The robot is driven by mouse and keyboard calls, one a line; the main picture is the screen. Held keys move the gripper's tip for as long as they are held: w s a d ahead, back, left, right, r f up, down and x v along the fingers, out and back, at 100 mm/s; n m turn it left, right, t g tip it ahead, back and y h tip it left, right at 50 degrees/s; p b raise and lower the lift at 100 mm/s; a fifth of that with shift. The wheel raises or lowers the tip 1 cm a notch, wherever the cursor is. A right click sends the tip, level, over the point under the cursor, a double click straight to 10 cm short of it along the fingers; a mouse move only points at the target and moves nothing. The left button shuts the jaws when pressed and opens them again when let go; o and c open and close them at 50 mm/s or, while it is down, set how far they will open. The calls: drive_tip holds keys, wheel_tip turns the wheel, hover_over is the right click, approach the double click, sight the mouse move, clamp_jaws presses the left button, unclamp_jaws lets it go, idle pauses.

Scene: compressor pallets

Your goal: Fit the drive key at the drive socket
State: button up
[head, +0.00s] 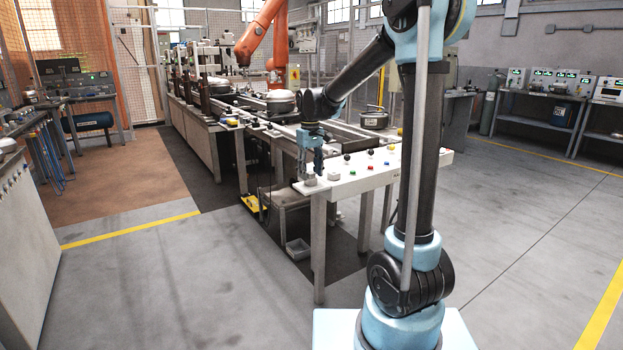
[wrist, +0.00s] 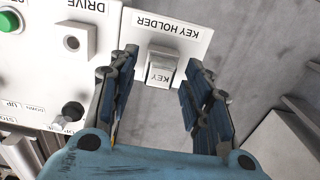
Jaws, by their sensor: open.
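The drive key (wrist: 160,70), a grey block marked KEY, sits in the key holder (wrist: 185,38), a white plate with upside-down lettering at the edge of the panel. My gripper (wrist: 160,66) is open, with one finger on each side of the key in the wrist view; I cannot tell whether they touch it. The drive socket (wrist: 75,41) is a grey square piece with a dark round hole, left of the key under the DRIVE label. In the head view my gripper (head: 310,160) points down over the near left corner of the white panel table, where the key (head: 310,180) shows small.
A green button (wrist: 9,20) and dark knobs (wrist: 72,111) lie left of the gripper. The white panel table (head: 350,183) carries several coloured buttons. A conveyor line with a round compressor (head: 281,101) runs behind it. Open floor lies left of the table.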

sight(310, 172)
idle(0.4)
clamp_jaws()
drive_tip(key=shift+r, duration=0.1)
drive_tip(key=shift+r, duration=2.85)
drive_tip(key=shift+s, duration=0.1)
